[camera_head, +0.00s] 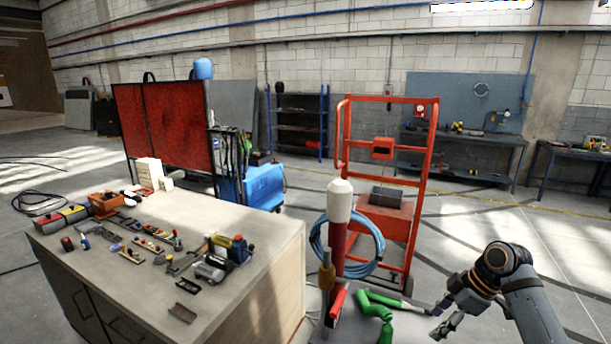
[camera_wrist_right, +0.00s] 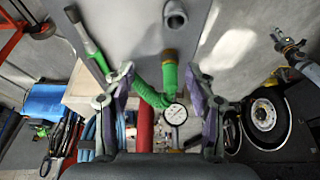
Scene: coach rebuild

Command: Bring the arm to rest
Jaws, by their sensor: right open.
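My right arm (camera_head: 528,296) comes in from the lower right of the head view, bent at its dark, orange-ringed wrist. Its gripper (camera_head: 446,320) hangs low over the floor, right of the workbench. In the right wrist view the gripper (camera_wrist_right: 160,72) has its two fingers wide apart, with nothing held between them. A green hose-like piece (camera_wrist_right: 150,86) shows beyond the fingers; how far away it is I cannot tell. My left gripper is not in view.
A workbench (camera_head: 270,238) with tools stands at left. Beside it are a red-and-white post (camera_head: 340,205), a blue hose coil (camera_head: 376,243) and green handled parts (camera_head: 385,304). An orange hand cart (camera_head: 426,165) stands behind. Open floor (camera_head: 500,220) lies to the right.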

